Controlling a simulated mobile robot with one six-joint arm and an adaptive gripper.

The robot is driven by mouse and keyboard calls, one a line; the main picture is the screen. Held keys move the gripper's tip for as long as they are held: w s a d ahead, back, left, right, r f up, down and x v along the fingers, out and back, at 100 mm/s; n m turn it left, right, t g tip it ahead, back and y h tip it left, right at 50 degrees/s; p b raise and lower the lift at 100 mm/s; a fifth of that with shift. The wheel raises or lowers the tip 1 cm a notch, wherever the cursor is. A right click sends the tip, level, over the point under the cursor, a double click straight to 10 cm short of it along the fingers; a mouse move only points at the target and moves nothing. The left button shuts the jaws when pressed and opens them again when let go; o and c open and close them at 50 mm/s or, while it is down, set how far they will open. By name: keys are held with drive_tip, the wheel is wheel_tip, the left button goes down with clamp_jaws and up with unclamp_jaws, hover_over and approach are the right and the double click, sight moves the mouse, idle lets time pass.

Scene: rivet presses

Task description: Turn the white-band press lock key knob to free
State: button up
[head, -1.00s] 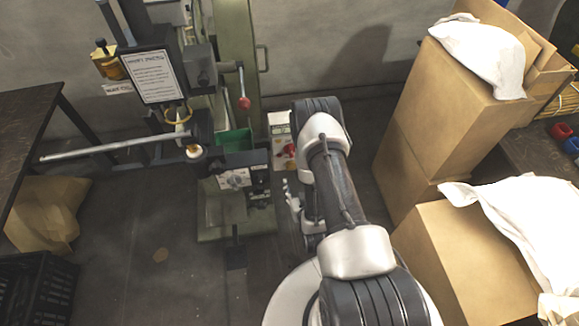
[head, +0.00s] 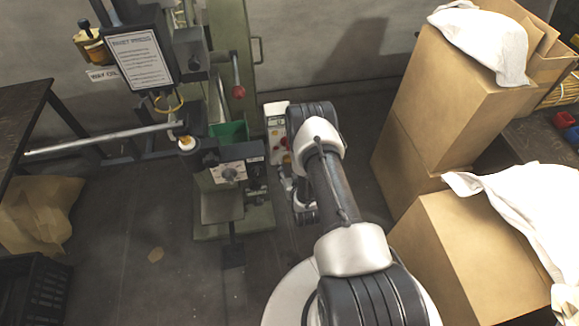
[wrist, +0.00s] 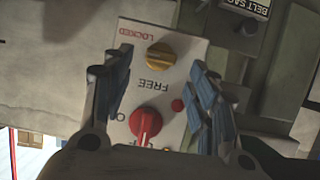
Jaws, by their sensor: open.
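A pale control panel (wrist: 185,48) fills the middle of the wrist view, its lettering upside down. It carries a yellow knob (wrist: 160,56) between the words LOCKED and FREE, and a red knob (wrist: 146,124) below it. I cannot read which word the yellow knob points at. My gripper (wrist: 156,75) is open, its blue-padded fingers on either side of the panel, with nothing between them. I cannot tell how near they are to the knobs. In the head view the panel (head: 277,124) stands right of the green press (head: 230,60), and my arm largely hides my gripper.
A red-ball lever (head: 238,91) and a long bar (head: 105,138) stick out from the press. Cardboard boxes (head: 425,100) stand close on the right.

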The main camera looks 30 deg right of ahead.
sight(289, 161)
drive_tip(key=shift+b+x, duration=0.45)
drive_tip(key=shift+x, duration=1.25)
drive_tip(key=shift+c, duration=0.5)
drive_tip(key=c, duration=1)
